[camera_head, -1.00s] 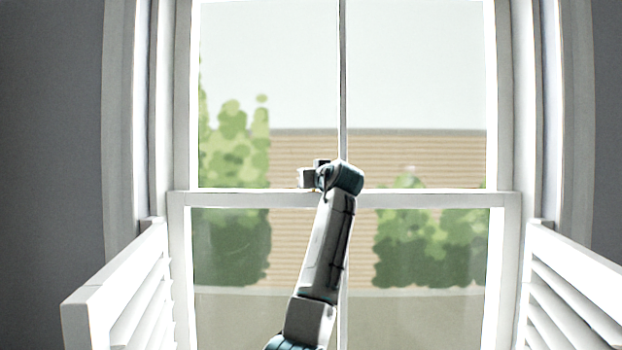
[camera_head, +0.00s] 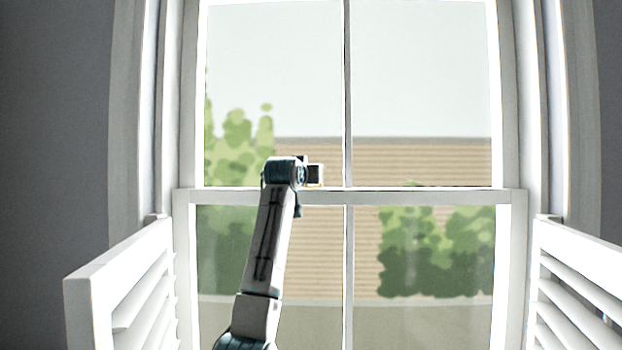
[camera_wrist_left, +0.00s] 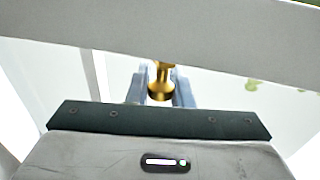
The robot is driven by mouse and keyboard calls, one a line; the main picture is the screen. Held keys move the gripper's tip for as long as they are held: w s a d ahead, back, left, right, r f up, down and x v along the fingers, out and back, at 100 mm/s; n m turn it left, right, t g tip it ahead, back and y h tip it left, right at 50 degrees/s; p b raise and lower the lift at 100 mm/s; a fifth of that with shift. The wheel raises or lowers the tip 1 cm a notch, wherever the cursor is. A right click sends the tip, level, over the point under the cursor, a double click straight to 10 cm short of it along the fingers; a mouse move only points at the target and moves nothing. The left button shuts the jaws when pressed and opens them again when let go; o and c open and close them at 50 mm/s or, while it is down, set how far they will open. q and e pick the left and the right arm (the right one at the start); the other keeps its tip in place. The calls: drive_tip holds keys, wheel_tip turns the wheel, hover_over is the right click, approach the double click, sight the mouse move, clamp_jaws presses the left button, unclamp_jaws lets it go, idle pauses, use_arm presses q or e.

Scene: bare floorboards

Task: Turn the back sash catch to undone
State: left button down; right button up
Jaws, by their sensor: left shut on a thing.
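The brass sash catch (camera_wrist_left: 161,90) shows in the left wrist view as a small gold knob on a stem. My left gripper (camera_wrist_left: 161,95) is shut on this knob, with one blue-grey finger on each side. In the head view my left gripper (camera_head: 315,174) is at the top of my raised arm, just above the white meeting rail (camera_head: 430,197) and left of the upright glazing bar. The catch itself is hidden in the head view. The rest of the catch is mostly cut off, so its turned position cannot be told. My right gripper is in neither view.
Louvred white shutters stand open on the left (camera_head: 120,275) and right (camera_head: 580,280), jutting toward me. A white window frame surrounds the glass. A pale bar (camera_wrist_left: 160,35) crosses the top of the left wrist view, close to the gripper.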

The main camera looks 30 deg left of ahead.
use_arm(q)
drive_tip(key=shift+w+a+m+t+h, duration=0.1)
drive_tip(key=shift+a+m+t+h, duration=0.1)
drive_tip(key=shift+m+h, duration=0.45)
drive_tip(key=shift+a+m+t+h, duration=0.2)
drive_tip(key=shift+m+h, duration=0.15)
drive_tip(key=shift+h, duration=0.5)
drive_tip(key=shift+d, duration=0.1)
drive_tip(key=c, duration=1.3)
unclamp_jaws()
drive_tip(key=shift+w, duration=0.1)
drive_tip(key=shift+s+f, duration=0.15)
drive_tip(key=shift+s, duration=0.4)
drive_tip(key=s+d+b, duration=0.1)
drive_tip(key=s+b, duration=0.2)
drive_tip(key=s, duration=0.3)
drive_tip(key=shift+s+b, duration=0.15)
drive_tip(key=shift+b, duration=0.15)
drive_tip(key=shift+c, duration=0.2)
